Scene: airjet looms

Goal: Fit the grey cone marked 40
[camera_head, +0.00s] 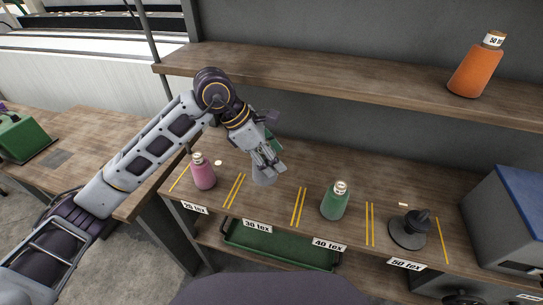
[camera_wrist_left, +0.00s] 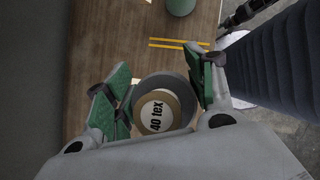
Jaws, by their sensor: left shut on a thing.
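The grey cone (camera_head: 264,177), its top marked 40 tex (camera_wrist_left: 156,111), is in my left gripper (camera_head: 266,158). The gripper is shut on it, with a green-padded finger on each side of its top in the left wrist view. The cone is over the bench in the 30 tex bay; I cannot tell whether its base touches the wood. A green cone (camera_head: 335,201) stands in the bay labelled 40 tex (camera_head: 329,244). A bare dark holder with a round base (camera_head: 408,230) stands in the 50 tex bay. My right gripper is not in view.
A pink cone (camera_head: 203,171) stands in the leftmost bay, left of the grey cone. An orange cone (camera_head: 475,68) marked 50 tex is on the upper shelf (camera_head: 330,76). A grey box with a blue top (camera_head: 506,220) stands at right. A green tray (camera_head: 280,246) lies below the bench.

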